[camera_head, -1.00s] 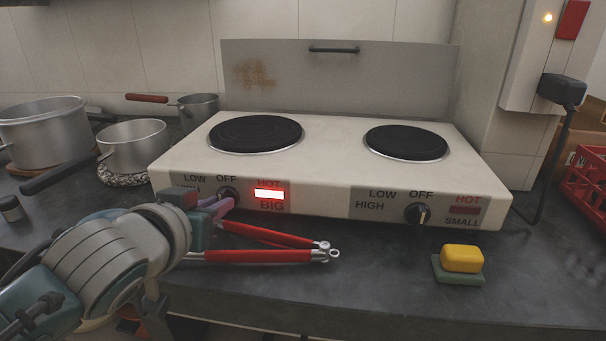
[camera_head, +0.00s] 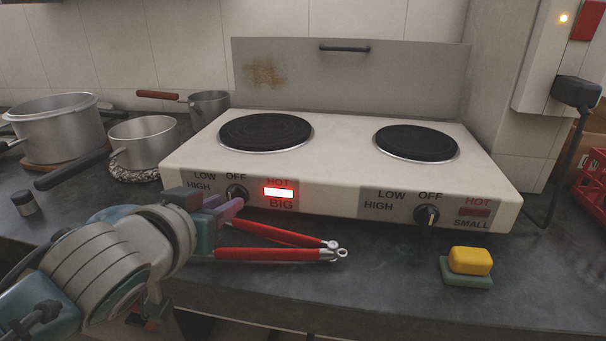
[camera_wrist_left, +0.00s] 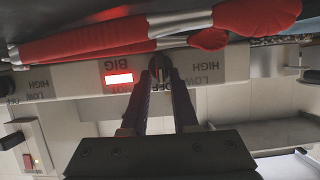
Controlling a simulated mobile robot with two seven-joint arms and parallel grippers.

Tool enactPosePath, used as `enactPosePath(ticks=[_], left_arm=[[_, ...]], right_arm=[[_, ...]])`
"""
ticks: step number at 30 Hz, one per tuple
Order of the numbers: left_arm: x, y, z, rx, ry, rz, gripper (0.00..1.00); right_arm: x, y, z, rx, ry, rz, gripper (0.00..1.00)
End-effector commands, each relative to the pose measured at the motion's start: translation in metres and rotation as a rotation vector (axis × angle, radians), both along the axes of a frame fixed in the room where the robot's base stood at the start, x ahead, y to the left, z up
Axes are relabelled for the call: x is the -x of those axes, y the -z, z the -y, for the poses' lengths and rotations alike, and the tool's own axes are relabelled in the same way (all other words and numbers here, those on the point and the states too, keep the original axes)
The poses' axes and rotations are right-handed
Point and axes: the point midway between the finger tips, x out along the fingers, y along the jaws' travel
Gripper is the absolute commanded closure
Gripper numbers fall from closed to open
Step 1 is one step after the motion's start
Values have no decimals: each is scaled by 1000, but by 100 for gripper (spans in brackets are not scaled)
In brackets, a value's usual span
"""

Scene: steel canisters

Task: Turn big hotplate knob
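The big hotplate knob (camera_head: 237,192) is a round black dial on the left of the hotplate's front, below OFF. Beside it the HOT lamp (camera_head: 278,192) over BIG is lit red. My left gripper (camera_head: 236,205) is right at this knob, partly covering its lower left. In the left wrist view, the picture is upside down and the two dark fingers (camera_wrist_left: 161,80) are apart, with tips near both sides of the knob (camera_wrist_left: 160,64). I cannot tell whether they touch it. My right gripper is not in view.
Red-handled tongs (camera_head: 275,252) lie on the counter in front of the hotplate (camera_head: 340,190), close by my left gripper. Pots (camera_head: 143,142) stand at the left. A yellow sponge (camera_head: 469,260) lies front right. The small knob (camera_head: 426,215) is farther right.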

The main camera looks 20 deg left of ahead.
Motion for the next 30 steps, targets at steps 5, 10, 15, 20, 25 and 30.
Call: enactPosePath(ticks=[5, 10, 15, 20, 25, 30], left_arm=[[33, -16, 8, 2, -2, -3, 72], [60, -27, 14, 1, -2, -2, 72], [73, -32, 18, -1, -1, 1, 72], [76, -33, 18, -2, -1, 2, 72], [76, -33, 18, -2, -1, 2, 72], [83, -33, 20, 0, -1, -2, 72]], right_arm=[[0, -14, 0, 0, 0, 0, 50], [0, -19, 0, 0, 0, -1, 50], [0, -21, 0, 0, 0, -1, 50], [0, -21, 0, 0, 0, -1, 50], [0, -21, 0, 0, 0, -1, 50], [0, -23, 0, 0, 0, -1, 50]])
